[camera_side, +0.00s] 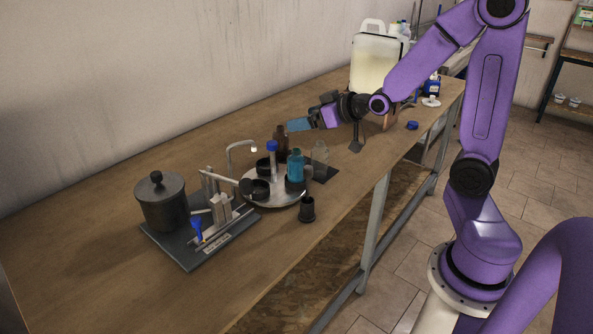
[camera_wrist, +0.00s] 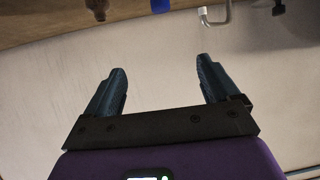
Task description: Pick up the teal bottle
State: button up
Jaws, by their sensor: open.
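The teal bottle (camera_side: 295,166) stands upright among small containers on a round silver tray (camera_side: 270,198) on the wooden table, in the side view. My gripper (camera_side: 290,125) is above the table, behind and a little above the bottle in the picture, apart from it. Its fingers point left in the side view. In the wrist view my gripper (camera_wrist: 155,75) has its two dark blue fingers wide apart with nothing between them. I cannot make out the teal bottle in the wrist view.
A brown bottle (camera_side: 281,141) and a blue-capped tube (camera_side: 272,158) stand close to the teal bottle. A black cup (camera_side: 307,209) is in front. A dark pot (camera_side: 162,201) stands at left, a large jug (camera_side: 375,62) behind. The table's front left is bare.

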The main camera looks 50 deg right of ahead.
aim_at(296, 168)
jog(key=shift+h, duration=0.3)
jog(key=f, duration=0.5)
jog(key=d+f, duration=0.1)
jog(key=f, duration=1)
jog(key=shift+w+d+f, duration=0.15)
jog(key=shift+w+d, duration=0.05)
jog(key=shift+d, duration=0.2)
jog(key=shift+t, duration=0.3)
jog(key=shift+x, duration=2.55)
jog(key=shift+c, duration=0.3)
jog(key=c, duration=1.2)
jog(key=shift+c, duration=0.3)
